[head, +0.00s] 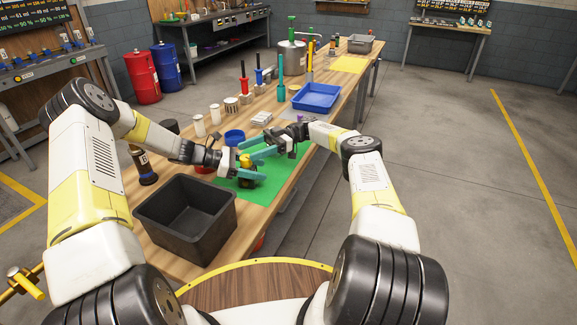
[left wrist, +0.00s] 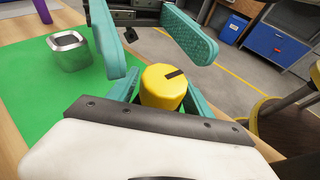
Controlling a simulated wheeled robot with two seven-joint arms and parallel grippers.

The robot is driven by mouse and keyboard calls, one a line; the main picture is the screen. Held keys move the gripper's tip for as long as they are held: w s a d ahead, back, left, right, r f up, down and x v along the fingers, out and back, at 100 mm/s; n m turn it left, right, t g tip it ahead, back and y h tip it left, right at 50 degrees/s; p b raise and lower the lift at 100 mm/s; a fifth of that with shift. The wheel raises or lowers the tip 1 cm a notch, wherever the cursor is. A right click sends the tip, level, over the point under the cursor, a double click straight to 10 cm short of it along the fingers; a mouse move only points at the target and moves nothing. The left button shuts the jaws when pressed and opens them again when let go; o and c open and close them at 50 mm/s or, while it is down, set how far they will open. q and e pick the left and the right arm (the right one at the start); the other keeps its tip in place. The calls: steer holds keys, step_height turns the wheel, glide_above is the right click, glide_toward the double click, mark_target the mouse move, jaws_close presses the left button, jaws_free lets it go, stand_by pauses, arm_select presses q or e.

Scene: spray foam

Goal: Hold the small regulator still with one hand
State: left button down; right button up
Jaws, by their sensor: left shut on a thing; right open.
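The small regulator with a yellow cap (head: 245,160) stands on the green mat (head: 270,178). The cap also shows in the left wrist view (left wrist: 162,88), with a dark mark on top. My left gripper (head: 243,169) is shut on the regulator from the left, its teal fingers on either side below the cap. My right gripper (head: 257,147) comes from the right. Its teal fingers are open and spread around the space just above or beside the cap; I cannot tell whether they touch it. The regulator's lower body is mostly hidden by the fingers.
A black bin (head: 186,214) stands at the near left of the bench. A dark bottle (head: 143,166), a blue cup (head: 234,137) and a blue tray (head: 316,97) stand around the mat. A hollow metal block (left wrist: 68,51) sits on the mat in the left wrist view.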

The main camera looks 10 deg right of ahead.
step_height(320, 180, down, 2)
steer(key=shift+f, duration=0.2)
steer(key=shift+s+d+f+m+t+y, duration=0.15)
steer(key=shift+m+t+y, duration=0.1)
steer(key=shift+m+t, duration=0.5)
steer(key=shift+s+r+m+t+y, duration=0.15)
steer(key=shift+m+t+y, duration=0.25)
steer(key=shift+t, duration=0.65)
steer(key=shift+s+d+f+m+t+y, duration=0.1)
steer(key=shift+s+m+t+y, duration=0.05)
steer(key=shift+m+t, duration=0.65)
steer(key=m+t, duration=0.1)
steer(key=t, duration=0.1)
steer(key=m+t, duration=0.2)
steer(key=t, duration=0.1)
steer(key=shift+s+a+r+t, duration=0.1)
steer(key=shift+s+r+t, duration=0.1)
steer(key=shift+s+t, duration=0.15)
steer(key=m+t, duration=0.1)
steer(key=t, duration=0.1)
steer(key=s+m+t+h, duration=0.1)
steer(key=m+t, duration=0.1)
steer(key=t, duration=0.1)
steer(key=shift+a+r+m+h, duration=0.1)
steer(key=shift+a+m+h, duration=0.1)
steer(key=shift+m+h, duration=0.1)
steer(key=v, duration=1.2)
steer(key=shift+w, duration=0.1)
